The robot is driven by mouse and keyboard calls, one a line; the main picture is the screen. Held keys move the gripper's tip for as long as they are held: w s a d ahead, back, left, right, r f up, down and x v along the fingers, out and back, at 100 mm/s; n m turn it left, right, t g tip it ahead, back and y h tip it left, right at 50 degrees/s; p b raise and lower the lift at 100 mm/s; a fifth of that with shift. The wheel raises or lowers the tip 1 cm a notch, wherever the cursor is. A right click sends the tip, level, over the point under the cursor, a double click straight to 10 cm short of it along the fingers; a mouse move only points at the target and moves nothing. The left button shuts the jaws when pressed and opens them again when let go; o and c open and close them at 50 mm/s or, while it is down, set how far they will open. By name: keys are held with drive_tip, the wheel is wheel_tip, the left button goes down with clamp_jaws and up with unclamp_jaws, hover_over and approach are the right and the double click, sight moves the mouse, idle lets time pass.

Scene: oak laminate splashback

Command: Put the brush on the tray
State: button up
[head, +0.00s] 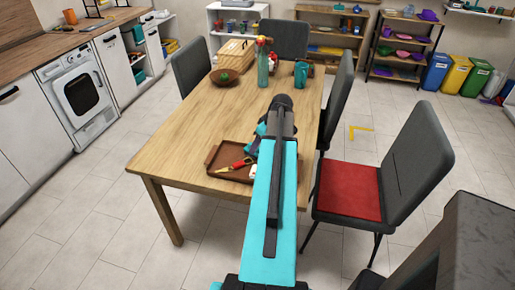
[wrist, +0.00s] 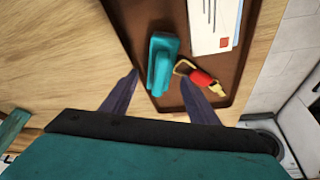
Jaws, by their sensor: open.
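The brown tray (head: 222,157) lies near the front edge of the wooden table; it also shows in the wrist view (wrist: 142,20). A teal block-like object with a raised handle (wrist: 163,65), which looks like the brush, is at the tray's near part in the wrist view. It appears to rest on the tray. My gripper (wrist: 159,77) is open, with one dark finger on each side of the teal object. I cannot tell whether the fingers touch it. In the head view my arm hides part of the tray and the gripper's tips.
Chairs surround the table. The table's left front is clear.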

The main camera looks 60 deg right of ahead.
drive_tip(key=b+v, duration=0.1)
drive_tip(key=v, duration=0.7)
drive_tip(key=shift+r, duration=0.25)
drive_tip(key=shift+r, duration=0.1)
idle(0.6)
